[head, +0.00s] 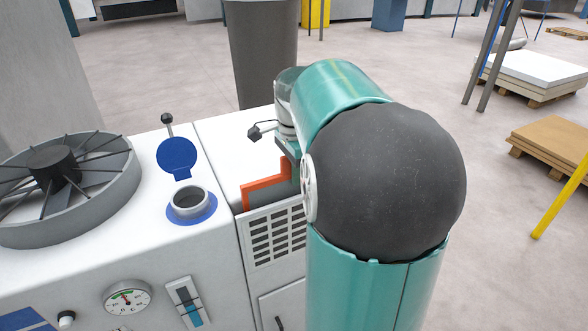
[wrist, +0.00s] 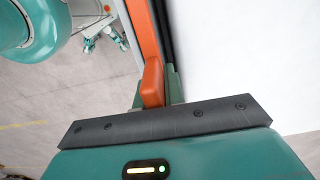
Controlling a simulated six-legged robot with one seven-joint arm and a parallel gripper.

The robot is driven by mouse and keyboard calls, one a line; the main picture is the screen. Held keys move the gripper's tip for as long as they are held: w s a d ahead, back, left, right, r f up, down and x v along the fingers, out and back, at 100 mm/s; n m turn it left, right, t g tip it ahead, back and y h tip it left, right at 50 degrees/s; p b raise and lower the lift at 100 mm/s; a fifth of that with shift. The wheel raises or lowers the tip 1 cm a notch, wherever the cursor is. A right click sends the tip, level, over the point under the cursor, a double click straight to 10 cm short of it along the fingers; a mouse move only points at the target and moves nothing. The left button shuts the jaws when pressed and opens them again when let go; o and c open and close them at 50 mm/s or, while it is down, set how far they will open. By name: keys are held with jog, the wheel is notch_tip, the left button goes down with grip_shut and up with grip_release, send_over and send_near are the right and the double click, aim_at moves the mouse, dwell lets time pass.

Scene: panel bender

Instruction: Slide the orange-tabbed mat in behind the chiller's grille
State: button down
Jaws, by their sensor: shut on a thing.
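The orange-tabbed mat (head: 266,189) shows in the head view as an orange edge with a grey face below it. It stands up just behind the chiller's grille (head: 276,238), and its lower part is hidden there. Its right part is hidden by my arm. My gripper (head: 290,148) is above the mat, mostly hidden by my arm. In the wrist view my gripper (wrist: 153,98) is shut on the orange tab (wrist: 152,84). The mat's orange edge (wrist: 142,28) runs away from the tab, beside a dark gap (wrist: 162,35). How deep the mat sits cannot be told.
The white chiller top carries a round fan (head: 62,185) at left and an open filler neck (head: 189,202) with a raised blue cap (head: 178,157). A gauge (head: 127,297) is on its front. A grey bin (head: 263,55) stands behind. Pallets (head: 535,75) lie at right.

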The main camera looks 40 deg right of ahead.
jog(key=c, duration=1.4)
grip_release()
jog(key=shift+r, duration=0.1)
notch_tip(320, 180, up, 14)
jog(key=shift+f, duration=0.15)
jog(key=s+a+f+n+t, duration=0.2)
jog(key=s+a+f+n, duration=0.1)
jog(key=a+n, duration=0.4)
jog(key=s+a+f+n+t, duration=0.1)
jog(key=s+a+f+n, duration=0.3)
jog(key=a+n, duration=0.3)
jog(key=s+a+f+n+t, duration=0.2)
jog(key=a+f+n, duration=0.4)
jog(key=a, duration=0.7)
jog(key=shift+s+n+t, duration=0.3)
jog(key=shift+s+n, duration=0.3)
jog(key=shift+s, duration=0.25)
